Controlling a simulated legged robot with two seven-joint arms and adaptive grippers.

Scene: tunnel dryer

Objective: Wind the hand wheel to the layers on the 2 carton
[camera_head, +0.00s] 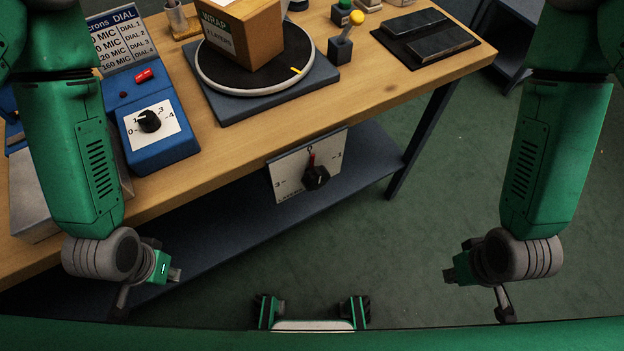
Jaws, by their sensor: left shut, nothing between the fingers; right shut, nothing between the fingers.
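The hand wheel (316,178) is a black knob with a red part pointing upward, on a white plate (285,184) hung below the table's front edge. The plate reads 3 at the left and 1 at the right; other marks are too small to read surely. The brown carton (262,38) has a green WRAP label with a layers line whose number is hard to read. It stands on a round black turntable (219,78). My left gripper (172,272) is shut and empty, left of and below the wheel. My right gripper (453,272) is shut and empty, right of and below it.
A blue box with a dial (150,121) and a microns sign (120,40) stand at the left of the wooden table (390,88). A yellow-topped lever (341,48) and dark pads (443,43) lie right of the turntable. A lower shelf (235,225) runs underneath. The green floor at right is clear.

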